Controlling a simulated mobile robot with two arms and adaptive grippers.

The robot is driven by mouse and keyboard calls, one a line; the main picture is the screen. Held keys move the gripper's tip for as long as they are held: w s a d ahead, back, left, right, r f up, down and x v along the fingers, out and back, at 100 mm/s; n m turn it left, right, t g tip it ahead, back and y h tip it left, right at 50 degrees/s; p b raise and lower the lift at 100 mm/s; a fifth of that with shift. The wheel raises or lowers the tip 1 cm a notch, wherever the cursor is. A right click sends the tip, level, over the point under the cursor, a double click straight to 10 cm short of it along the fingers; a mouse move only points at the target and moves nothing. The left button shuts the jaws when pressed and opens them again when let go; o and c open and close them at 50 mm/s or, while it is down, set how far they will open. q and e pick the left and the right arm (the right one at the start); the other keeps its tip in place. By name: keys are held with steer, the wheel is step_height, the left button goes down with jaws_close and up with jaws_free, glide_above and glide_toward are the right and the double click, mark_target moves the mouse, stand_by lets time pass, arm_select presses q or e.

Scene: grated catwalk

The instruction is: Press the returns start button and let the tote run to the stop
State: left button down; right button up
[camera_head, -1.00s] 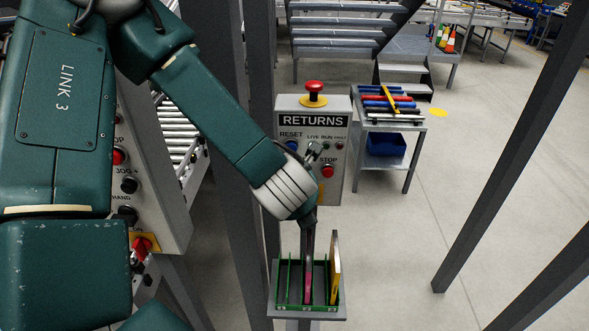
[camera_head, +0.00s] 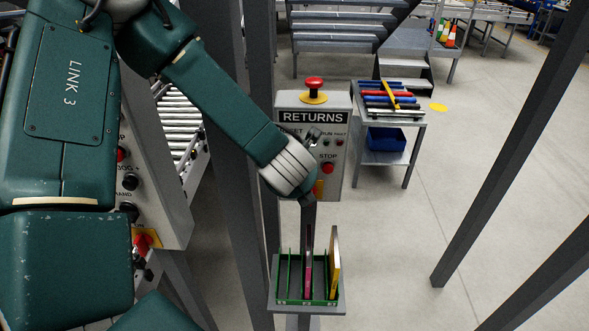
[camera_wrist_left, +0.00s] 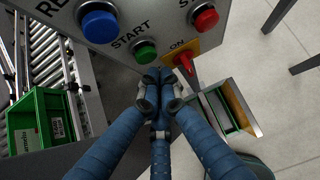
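The grey RETURNS panel (camera_head: 340,115) stands ahead of my left arm, with a red mushroom button on top. In the left wrist view, the green START button (camera_wrist_left: 145,51) sits between the blue reset button (camera_wrist_left: 98,24) and a red switch on a yellow plate (camera_wrist_left: 184,61). My left gripper (camera_wrist_left: 163,78) has its blue fingers drawn together, tips just below the green button. Contact cannot be told. In the head view my arm hides the START button. A green tote (camera_wrist_left: 40,128) sits by the roller conveyor at left. My right gripper is not in view.
A red stop button (camera_wrist_left: 206,19) is at the panel's upper right. A stand with a green divided rack (camera_head: 290,290) holds upright flat items below my wrist. Dark posts (camera_head: 510,140) flank the area. A side table (camera_head: 400,122) stands right of the panel.

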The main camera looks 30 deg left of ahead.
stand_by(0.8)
arm_select(q)
steer(key=shift+w+a, duration=0.2)
steer(key=shift+w, duration=0.15)
steer(key=shift+a, duration=0.1)
stand_by(0.5)
